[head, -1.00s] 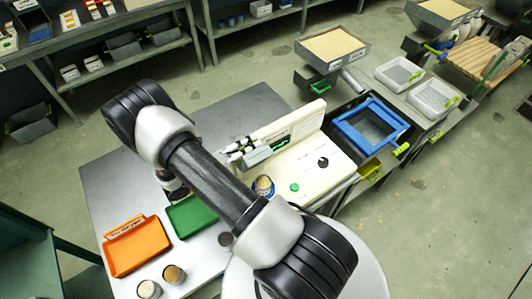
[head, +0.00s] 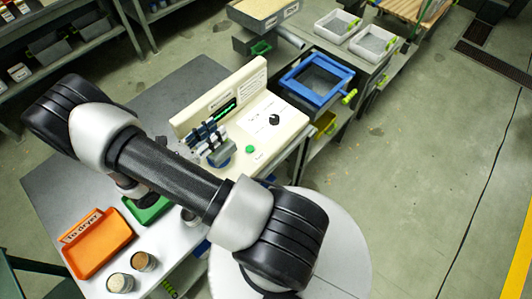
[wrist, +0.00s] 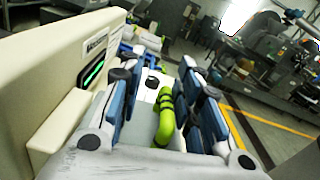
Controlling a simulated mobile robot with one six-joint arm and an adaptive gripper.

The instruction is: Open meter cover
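The cream meter (head: 270,125) stands on the grey bench, with an upright back panel, a lit green display, a black knob and a green button. My gripper (head: 212,142) is over the meter's left part, in front of the panel, and largely hides what lies under it. In the wrist view my gripper (wrist: 158,105) has its blue-and-grey fingers apart. A lime-green bar handle (wrist: 166,118) lies between them on a pale grey surface, nearer the right finger. I cannot tell whether either finger touches it. The meter's panel (wrist: 45,80) fills the left of that view.
An orange tray (head: 105,236) and a green tray (head: 150,213) lie on the bench to the left. Two filled cups (head: 120,283) (head: 145,261) stand near the front. A blue-framed sieve (head: 290,82) is beyond the meter. Open floor lies to the right.

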